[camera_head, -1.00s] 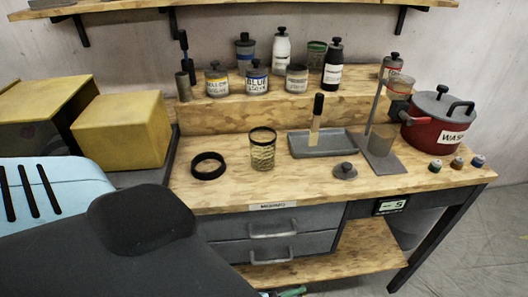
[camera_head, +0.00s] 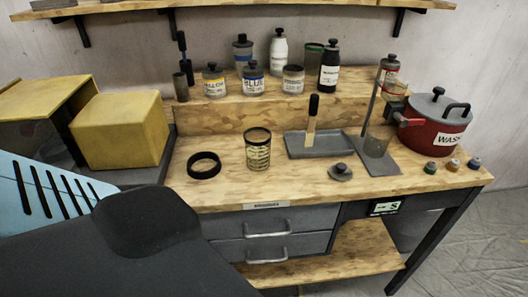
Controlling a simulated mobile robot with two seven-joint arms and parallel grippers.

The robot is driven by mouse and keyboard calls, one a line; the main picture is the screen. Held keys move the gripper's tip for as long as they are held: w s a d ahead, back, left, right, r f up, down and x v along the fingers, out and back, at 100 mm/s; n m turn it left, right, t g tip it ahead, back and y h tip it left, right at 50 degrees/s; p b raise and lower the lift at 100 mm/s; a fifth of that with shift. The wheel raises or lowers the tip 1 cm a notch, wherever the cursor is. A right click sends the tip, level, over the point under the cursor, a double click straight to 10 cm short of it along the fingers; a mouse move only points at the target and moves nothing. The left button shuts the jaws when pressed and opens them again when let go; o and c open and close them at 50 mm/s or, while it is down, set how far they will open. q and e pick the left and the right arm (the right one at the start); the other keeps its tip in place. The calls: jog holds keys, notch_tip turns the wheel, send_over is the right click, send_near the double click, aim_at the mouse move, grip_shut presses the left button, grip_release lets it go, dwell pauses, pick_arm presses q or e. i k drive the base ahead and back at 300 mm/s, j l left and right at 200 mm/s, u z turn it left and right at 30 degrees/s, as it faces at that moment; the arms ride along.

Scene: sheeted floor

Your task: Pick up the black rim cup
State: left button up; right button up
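The black rim cup (camera_head: 257,152) is a clear, straight-sided glass with a dark rim and markings on its side. It stands upright on the wooden bench top (camera_head: 225,185), towards the front. A black ring (camera_head: 204,165) lies flat to its left, apart from it. Nothing covers the cup from this view. Neither of my grippers shows, so I cannot see whether they are open or shut.
A stand (camera_head: 381,158) and red pot (camera_head: 435,130) are further right. Several bottles line the raised shelf (camera_head: 225,114) behind. A yellow box (camera_head: 120,130) stands left.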

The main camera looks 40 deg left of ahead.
aim_at(257, 140)
jog(key=i+l, duration=0.15)
jog(key=l, duration=0.3)
jog(key=u, duration=1.25)
